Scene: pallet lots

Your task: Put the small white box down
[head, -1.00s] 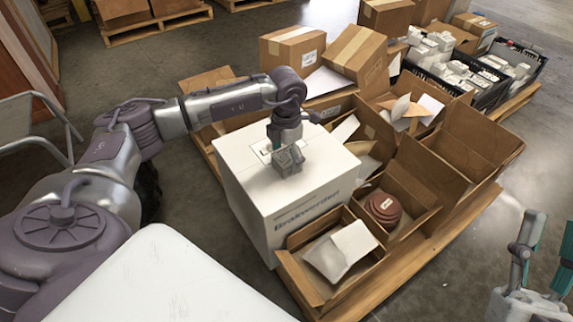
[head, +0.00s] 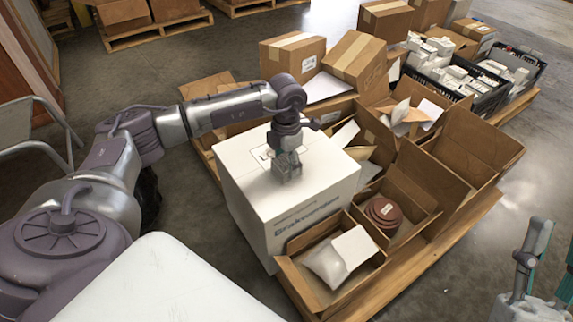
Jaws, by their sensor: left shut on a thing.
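My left gripper (head: 287,170) points down over the top of a large white printed carton (head: 245,195) on the pallet. It is shut on a small pale thing, taken to be the small white box, whose outline the fingers largely hide. I cannot tell whether it touches the carton's top. My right gripper (head: 552,245) is at the right edge, partly cut off, with its fingers apart and nothing seen between them.
Open cardboard boxes crowd the pallet (head: 450,240); one holds a white packet (head: 325,268), another brown discs (head: 382,211). Closed cartons (head: 293,52) and dark crates (head: 490,92) of white boxes stand behind. Bare floor lies at right.

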